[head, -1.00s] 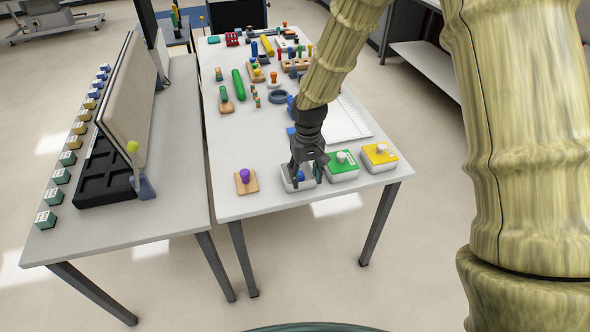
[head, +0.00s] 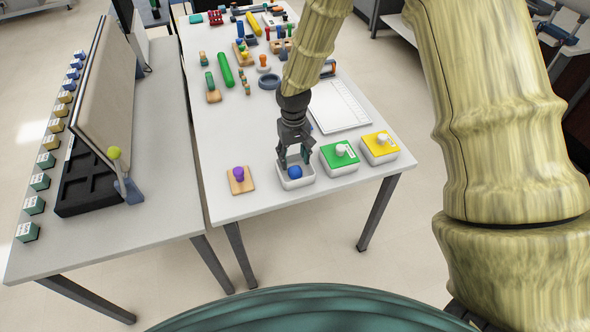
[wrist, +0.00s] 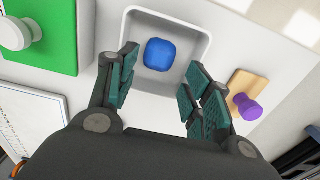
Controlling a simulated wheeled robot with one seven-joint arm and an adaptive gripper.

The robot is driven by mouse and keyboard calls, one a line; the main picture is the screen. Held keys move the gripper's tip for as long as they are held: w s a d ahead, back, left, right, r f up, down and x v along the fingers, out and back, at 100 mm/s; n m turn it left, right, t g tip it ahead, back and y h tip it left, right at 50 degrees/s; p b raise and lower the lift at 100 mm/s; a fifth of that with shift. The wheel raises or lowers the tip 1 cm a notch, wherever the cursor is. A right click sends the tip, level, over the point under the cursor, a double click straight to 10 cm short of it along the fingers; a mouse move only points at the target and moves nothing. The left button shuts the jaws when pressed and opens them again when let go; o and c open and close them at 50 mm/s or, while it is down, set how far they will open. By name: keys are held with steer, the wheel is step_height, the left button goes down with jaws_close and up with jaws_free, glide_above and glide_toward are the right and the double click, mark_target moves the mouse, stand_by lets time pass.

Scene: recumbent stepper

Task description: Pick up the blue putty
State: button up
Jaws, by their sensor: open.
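The blue putty (head: 295,172) is a rounded blue lump lying in a small open white tray (head: 309,179) near the front edge of the right table. My gripper (head: 295,162) is above the tray, pointing down, with its fingers apart and nothing between them. In the wrist view the blue putty (wrist: 160,54) sits inside the white tray (wrist: 203,30), beyond the fingertips of my open gripper (wrist: 160,75). The putty is in line with the gap between the fingers and is fully visible there.
A green-lidded box (head: 339,156) and a yellow-lidded box (head: 379,147) stand right of the tray. A wooden block with a purple knob (head: 240,178) is to its left. A white keyboard-like board (head: 338,106) lies behind. Several exercise items crowd the table's far end.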

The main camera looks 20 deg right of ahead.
mark_target(295, 169)
steer(key=shift+s+f, duration=0.15)
steer(key=shift+f, duration=0.15)
steer(key=shift+d+f+p, duration=0.15)
steer(key=shift+f+p, duration=0.9)
steer(key=shift+f, duration=1.4)
steer(key=c, duration=0.8)
